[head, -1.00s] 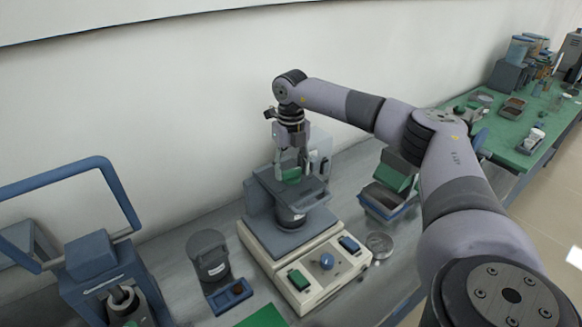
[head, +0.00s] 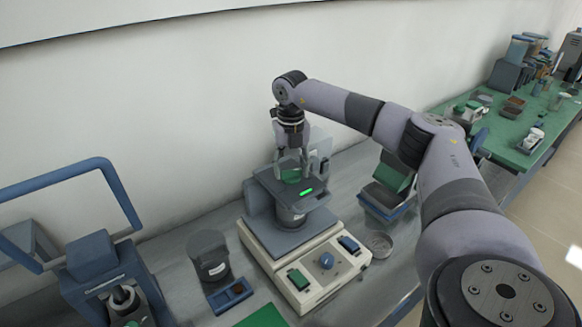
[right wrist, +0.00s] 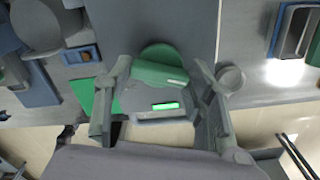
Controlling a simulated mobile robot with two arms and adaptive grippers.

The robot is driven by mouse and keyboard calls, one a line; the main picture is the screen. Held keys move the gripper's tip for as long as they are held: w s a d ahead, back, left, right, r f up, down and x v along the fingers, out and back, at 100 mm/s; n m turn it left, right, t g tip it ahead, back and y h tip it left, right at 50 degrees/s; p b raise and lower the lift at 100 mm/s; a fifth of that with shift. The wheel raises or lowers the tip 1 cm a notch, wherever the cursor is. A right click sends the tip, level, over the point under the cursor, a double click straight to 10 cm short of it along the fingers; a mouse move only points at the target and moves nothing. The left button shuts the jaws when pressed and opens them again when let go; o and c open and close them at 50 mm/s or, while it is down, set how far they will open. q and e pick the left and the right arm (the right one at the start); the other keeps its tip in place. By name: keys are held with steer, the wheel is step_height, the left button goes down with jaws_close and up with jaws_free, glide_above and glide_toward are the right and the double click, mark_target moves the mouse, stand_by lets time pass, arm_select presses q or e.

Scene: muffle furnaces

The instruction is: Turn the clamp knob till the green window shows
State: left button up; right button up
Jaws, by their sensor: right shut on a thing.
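The clamp knob (head: 290,175) is green and sits on top of the grey clamp (head: 296,201) of the machine on the bench. My right gripper (head: 293,172) points down over it and is shut on the knob. In the right wrist view the knob (right wrist: 158,66) lies between the two fingers (right wrist: 160,95). A bright green window (head: 307,191) is lit on the clamp's top, in front of the knob; it also shows in the right wrist view (right wrist: 165,105). My left gripper is not in view.
The cream machine base (head: 306,285) has a blue knob (head: 326,261) and switches. A dark cup (head: 210,255) stands to the left, a metal dish (head: 379,244) to the right. Blue-and-green bins (head: 388,207) stand behind the dish. A blue-framed device (head: 90,258) fills the lower left.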

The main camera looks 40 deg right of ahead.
mark_target(291, 171)
steer(key=o, duration=1.2)
steer(key=shift+c, duration=0.2)
step_height(291, 171, up, 12)
